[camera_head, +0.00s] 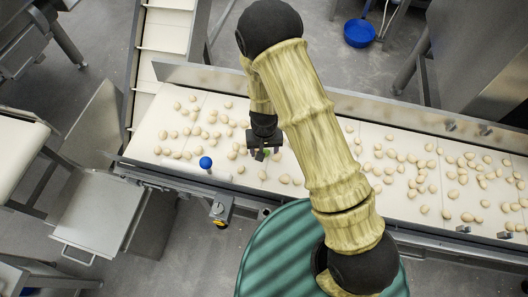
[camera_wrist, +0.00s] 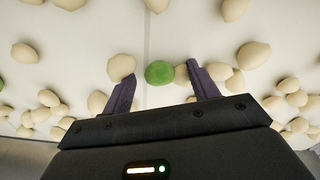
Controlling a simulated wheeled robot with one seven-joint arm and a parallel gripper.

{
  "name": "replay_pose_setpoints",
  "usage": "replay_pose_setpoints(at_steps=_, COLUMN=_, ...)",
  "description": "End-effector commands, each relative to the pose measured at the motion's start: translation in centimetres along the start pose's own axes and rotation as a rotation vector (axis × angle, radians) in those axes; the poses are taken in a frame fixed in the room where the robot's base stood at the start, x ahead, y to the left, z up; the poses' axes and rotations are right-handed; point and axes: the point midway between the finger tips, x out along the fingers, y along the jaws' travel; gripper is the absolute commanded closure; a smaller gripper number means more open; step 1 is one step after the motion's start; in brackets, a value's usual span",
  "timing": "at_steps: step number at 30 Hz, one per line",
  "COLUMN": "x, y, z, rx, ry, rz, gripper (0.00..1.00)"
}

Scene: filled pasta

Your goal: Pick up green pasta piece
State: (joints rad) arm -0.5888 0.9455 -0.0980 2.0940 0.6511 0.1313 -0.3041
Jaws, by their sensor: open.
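A green pasta piece (camera_wrist: 160,72) lies on the white belt, in the gap between my fingertips in the wrist view. In the head view it shows as a small green spot (camera_head: 267,152) beside my gripper (camera_head: 262,154). My gripper (camera_wrist: 161,78) is open, with one finger on each side of the green piece, and holds nothing. A beige piece (camera_wrist: 121,67) lies at the left fingertip, and another (camera_wrist: 182,75) is between the green piece and the right finger. A second green piece (camera_wrist: 22,54) lies far left in the wrist view.
Many beige pasta pieces are scattered along the white conveyor belt (camera_head: 140,147). A blue ball-topped knob (camera_head: 205,162) stands at the near belt edge. A metal side rail (camera_head: 190,74) runs along the far side. A blue bowl (camera_head: 358,33) is on the floor behind.

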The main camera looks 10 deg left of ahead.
Motion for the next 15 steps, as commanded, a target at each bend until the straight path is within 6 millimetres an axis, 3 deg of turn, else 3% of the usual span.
replay_pose_setpoints(at_steps=3, x=-0.01, y=0.00, z=0.00, rx=0.000, ry=0.000, rz=0.000, gripper=0.41)
replay_pose_setpoints(at_steps=10, x=-0.02, y=0.00, z=0.00, rx=0.000, ry=0.000, rz=0.000, gripper=0.86)
replay_pose_setpoints(at_steps=15, x=-0.02, y=0.00, z=0.00, rx=0.000, ry=0.000, rz=0.000, gripper=0.88)
